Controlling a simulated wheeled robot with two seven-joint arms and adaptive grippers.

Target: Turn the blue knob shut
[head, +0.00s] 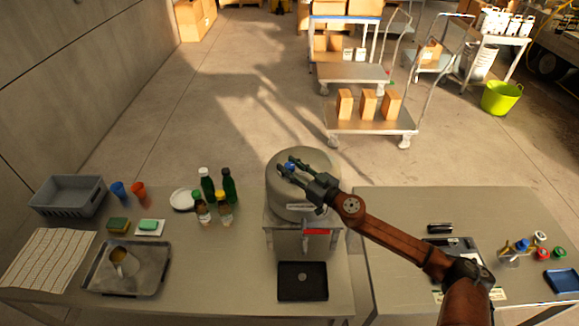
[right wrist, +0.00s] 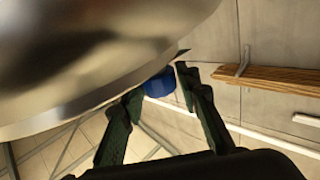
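A blue knob (head: 289,167) shows between the fingers of my right gripper (head: 285,165), over the top of a round metal tank (head: 288,203). In the right wrist view the blue knob (right wrist: 160,84) is a short blue cylinder beside the shiny curved metal (right wrist: 90,55). The two dark green fingers of my right gripper (right wrist: 158,88) stand apart, one on each side of the knob. I cannot tell whether they touch it. The tank hides part of the knob's surroundings. My left gripper is not in view.
The tank stands on a stand with a red handle (head: 316,231) in front, above a black tray (head: 302,281). Bottles (head: 228,185) stand to its left. Open floor lies behind.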

